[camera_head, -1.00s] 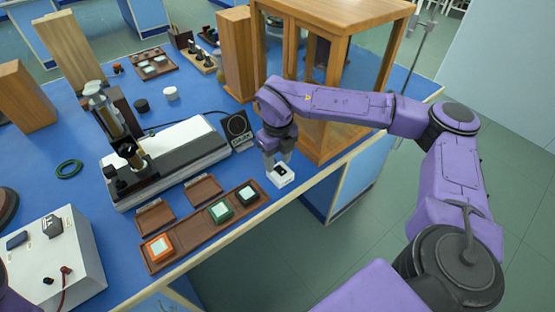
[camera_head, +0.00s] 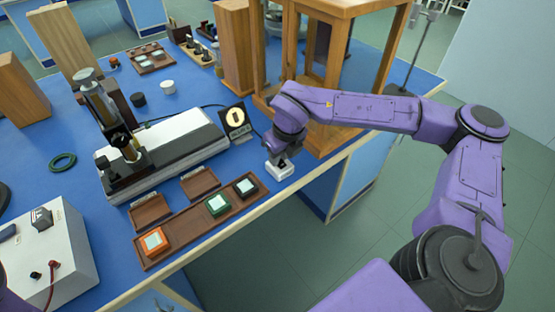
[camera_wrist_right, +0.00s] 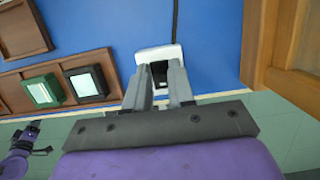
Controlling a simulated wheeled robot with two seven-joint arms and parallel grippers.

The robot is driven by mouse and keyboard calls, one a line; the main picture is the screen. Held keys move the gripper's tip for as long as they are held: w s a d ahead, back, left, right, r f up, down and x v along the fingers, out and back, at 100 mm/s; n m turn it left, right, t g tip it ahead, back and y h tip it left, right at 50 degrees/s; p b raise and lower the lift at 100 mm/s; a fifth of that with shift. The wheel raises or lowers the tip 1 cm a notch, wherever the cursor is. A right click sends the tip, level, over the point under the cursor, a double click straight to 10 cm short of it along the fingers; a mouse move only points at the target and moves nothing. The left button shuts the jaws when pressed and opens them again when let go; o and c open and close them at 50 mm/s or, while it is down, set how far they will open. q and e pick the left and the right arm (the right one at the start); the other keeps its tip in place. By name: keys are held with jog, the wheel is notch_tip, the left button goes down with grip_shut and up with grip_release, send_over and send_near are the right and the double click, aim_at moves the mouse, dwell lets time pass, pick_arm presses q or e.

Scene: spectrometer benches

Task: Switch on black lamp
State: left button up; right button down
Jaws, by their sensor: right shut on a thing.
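The black lamp (camera_head: 236,120) is a small square black panel with a round face, standing at the right end of the long white-and-black bench device. Its round face glows bright. A white switch box (camera_head: 279,170) with a black rocker lies near the table's front edge; it also shows in the right wrist view (camera_wrist_right: 158,55). My right gripper (camera_head: 280,157) points down at this switch box. In the right wrist view its fingers (camera_wrist_right: 159,82) are close together at the black rocker, which they partly hide. My left gripper is not in view.
A brown tray (camera_head: 180,243) with orange, green and black framed squares lies left of the switch box. A wooden cabinet (camera_head: 318,95) stands close behind my right arm. A white power box (camera_head: 55,255) is at the lower left. A dark cable (camera_wrist_right: 175,20) leads away from the switch box.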

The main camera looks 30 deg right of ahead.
jog(key=c, duration=1)
grip_release()
jog(key=shift+o, duration=0.2)
jog(key=v, duration=1)
jog(key=shift+s+r, duration=0.2)
jog(key=shift+r, duration=0.1)
